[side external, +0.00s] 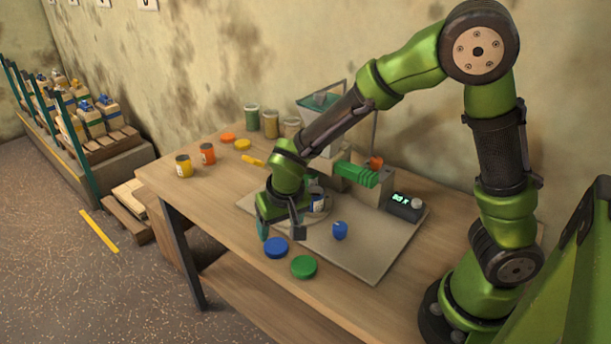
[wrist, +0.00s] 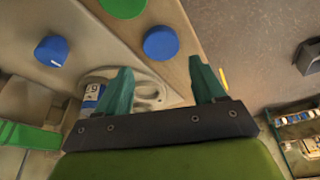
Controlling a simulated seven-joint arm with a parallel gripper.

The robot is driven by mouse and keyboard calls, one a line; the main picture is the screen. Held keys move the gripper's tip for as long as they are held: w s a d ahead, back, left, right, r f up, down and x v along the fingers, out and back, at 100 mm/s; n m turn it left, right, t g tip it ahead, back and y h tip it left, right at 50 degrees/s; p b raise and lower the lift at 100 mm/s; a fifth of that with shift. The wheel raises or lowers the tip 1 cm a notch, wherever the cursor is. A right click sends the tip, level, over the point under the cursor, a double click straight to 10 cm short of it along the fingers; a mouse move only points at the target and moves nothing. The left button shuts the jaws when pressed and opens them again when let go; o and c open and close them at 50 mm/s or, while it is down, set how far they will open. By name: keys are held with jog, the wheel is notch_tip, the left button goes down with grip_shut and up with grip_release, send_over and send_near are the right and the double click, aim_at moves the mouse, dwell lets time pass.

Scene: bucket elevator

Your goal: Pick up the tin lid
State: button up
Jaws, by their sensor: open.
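A flat round blue lid (side external: 276,248) lies near the table's front edge, and it also shows in the wrist view (wrist: 161,42). A flat round green lid (side external: 304,267) lies to its right; in the wrist view it is cut by the top edge (wrist: 124,6). My gripper (side external: 281,236) is open and empty, pointing down above and just behind the blue lid. In the wrist view its fingers (wrist: 161,66) are spread apart, with the blue lid beyond the tips. A tin with a blue and white label (side external: 319,203) stands behind my gripper, partly hidden.
A small blue object (side external: 340,230) stands on the grey plate (side external: 375,258). A yellow jar (side external: 184,166) and an orange jar (side external: 207,154) stand at the left. A display box (side external: 405,207) is at the right.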

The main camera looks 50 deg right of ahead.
aim_at(276, 246)
jog(key=shift+a+x, duration=0.2)
jog(key=shift+x, duration=3.2)
jog(key=shift+s, duration=0.1)
jog(key=c, duration=0.8)
